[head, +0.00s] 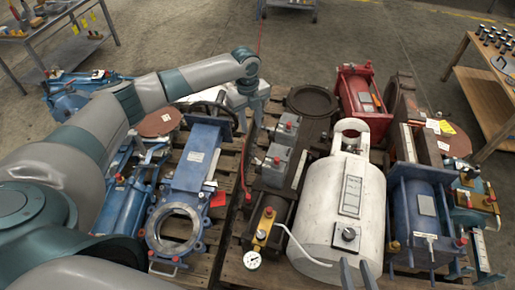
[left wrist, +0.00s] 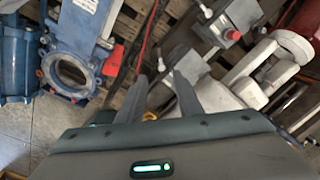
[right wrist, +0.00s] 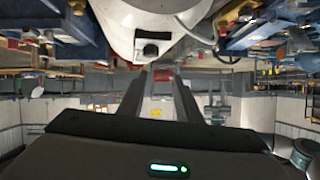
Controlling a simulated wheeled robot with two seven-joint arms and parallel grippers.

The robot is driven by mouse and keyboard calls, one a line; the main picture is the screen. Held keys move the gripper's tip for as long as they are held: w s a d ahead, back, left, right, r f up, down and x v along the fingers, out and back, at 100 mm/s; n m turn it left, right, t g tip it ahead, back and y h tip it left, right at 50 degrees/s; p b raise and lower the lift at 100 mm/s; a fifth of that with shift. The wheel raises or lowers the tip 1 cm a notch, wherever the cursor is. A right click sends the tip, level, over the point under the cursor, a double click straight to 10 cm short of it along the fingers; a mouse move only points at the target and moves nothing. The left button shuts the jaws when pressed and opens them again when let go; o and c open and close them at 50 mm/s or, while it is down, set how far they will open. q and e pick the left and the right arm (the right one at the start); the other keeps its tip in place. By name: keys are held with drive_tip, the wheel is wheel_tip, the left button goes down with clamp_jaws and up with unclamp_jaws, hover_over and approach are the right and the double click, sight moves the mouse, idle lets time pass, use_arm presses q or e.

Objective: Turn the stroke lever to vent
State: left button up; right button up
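A large white cylinder (head: 330,215) lies on a pallet, with a black knob on a pale square plate (head: 347,236) at its near end. The knob (right wrist: 150,49) also shows in the right wrist view. A brass block (head: 265,230) with a red knob and a gauge stands left of the cylinder. I cannot tell which part is the stroke lever. My right gripper (head: 357,268) is open and empty at the cylinder's near end, apart from the knob. My left gripper (left wrist: 162,82) is open and empty over the gap between pallets; its fingertips are unclear in the head view.
A blue valve body (head: 190,185) with a round flange lies left. Grey boxes with red knobs (head: 281,155) stand left of the cylinder. A blue unit (head: 423,215) stands close on its right, a red one (head: 360,100) behind. Open floor lies beyond.

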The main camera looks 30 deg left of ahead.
sight(255, 156)
idle(0.4)
